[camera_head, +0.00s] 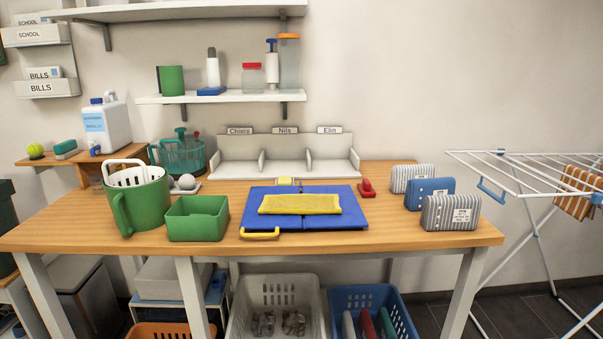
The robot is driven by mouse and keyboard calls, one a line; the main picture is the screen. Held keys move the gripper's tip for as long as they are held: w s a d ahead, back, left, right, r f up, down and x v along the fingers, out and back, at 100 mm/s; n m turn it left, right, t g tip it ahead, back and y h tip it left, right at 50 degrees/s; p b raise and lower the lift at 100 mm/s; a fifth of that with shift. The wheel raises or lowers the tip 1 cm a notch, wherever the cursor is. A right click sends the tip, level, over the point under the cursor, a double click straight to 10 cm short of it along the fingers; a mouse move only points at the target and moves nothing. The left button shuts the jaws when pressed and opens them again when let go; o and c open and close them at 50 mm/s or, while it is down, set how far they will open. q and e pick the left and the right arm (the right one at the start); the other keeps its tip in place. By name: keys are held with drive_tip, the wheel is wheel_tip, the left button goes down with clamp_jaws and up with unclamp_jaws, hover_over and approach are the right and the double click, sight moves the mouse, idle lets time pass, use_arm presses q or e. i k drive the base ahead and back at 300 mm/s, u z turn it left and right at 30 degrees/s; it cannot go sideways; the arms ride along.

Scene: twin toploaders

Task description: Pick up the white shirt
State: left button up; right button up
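I cannot make out a white shirt in the head view. A folded yellow cloth (300,204) lies flat on a blue folding board (345,215) in the middle of the table. On the right of the table stand a grey-and-white striped bundle (412,178), a blue bundle with a white label (429,193), and a larger dark-and-white striped bundle (451,212). Neither of my grippers shows in this view.
A green pitcher (142,204) and green bin (198,218) stand on the wooden table (400,238) at left. A labelled divider (285,168) stands at the back. A drying rack (515,188) is at right. A white basket (275,292) and blue basket (362,297) sit below.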

sight(401, 175)
drive_tip(key=z, duration=0.15)
drive_tip(key=i, duration=1.25)
drive_tip(key=z, duration=0.8)
